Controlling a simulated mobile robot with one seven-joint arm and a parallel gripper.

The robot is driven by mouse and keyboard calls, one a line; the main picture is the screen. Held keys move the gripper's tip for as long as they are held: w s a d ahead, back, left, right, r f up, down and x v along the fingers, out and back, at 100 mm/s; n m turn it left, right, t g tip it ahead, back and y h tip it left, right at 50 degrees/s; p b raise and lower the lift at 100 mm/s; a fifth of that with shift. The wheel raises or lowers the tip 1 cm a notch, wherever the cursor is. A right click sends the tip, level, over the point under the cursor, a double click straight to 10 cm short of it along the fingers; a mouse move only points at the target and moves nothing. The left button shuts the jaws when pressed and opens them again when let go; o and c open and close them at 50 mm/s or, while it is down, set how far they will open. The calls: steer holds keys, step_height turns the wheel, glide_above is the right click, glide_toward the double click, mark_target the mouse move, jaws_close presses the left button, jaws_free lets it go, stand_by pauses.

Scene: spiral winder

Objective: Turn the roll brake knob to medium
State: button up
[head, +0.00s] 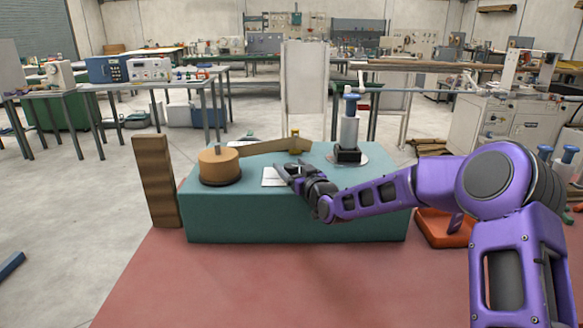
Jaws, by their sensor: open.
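A teal machine bench (290,222) stands in front of me. A brown roll (219,168) sits on a dark base at its left end, with a small grey post (217,146) on top. I cannot tell for sure which part is the roll brake knob, or its setting. My gripper (279,171) is open and points left, just right of the roll and apart from it. It is over or beside a white panel (270,178) on the bench top and hides part of it.
A brown upright board (157,180) stands left of the bench. An orange block (440,229) lies on the floor at right.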

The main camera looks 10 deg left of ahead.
jaws_close()
stand_by(0.4)
steer(key=shift+a+m+t+h, duration=0.1)
steer(key=shift+m+t+h, duration=0.3)
steer(key=shift+h, duration=0.1)
steer(key=shift+s+a+m+t+h, duration=0.1)
steer(key=shift+m+t+h, duration=0.45)
steer(key=shift+h, duration=0.25)
steer(key=m+t+h, duration=0.1)
steer(key=h, duration=0.1)
steer(key=m+h, duration=0.2)
steer(key=shift+t+h, duration=0.3)
steer(key=shift+t, duration=0.05)
steer(key=m+h+p, duration=0.1)
steer(key=m+h, duration=0.1)
steer(key=h, duration=0.1)
steer(key=m+h+p, duration=0.1)
steer(key=m+h, duration=0.1)
steer(key=h, duration=0.1)
steer(key=shift+r+t, duration=0.1)
steer(key=shift+t, duration=0.2)
steer(key=shift+m+h+p, duration=0.4)
steer(key=shift+m+h, duration=0.45)
steer(key=shift+h, duration=0.65)
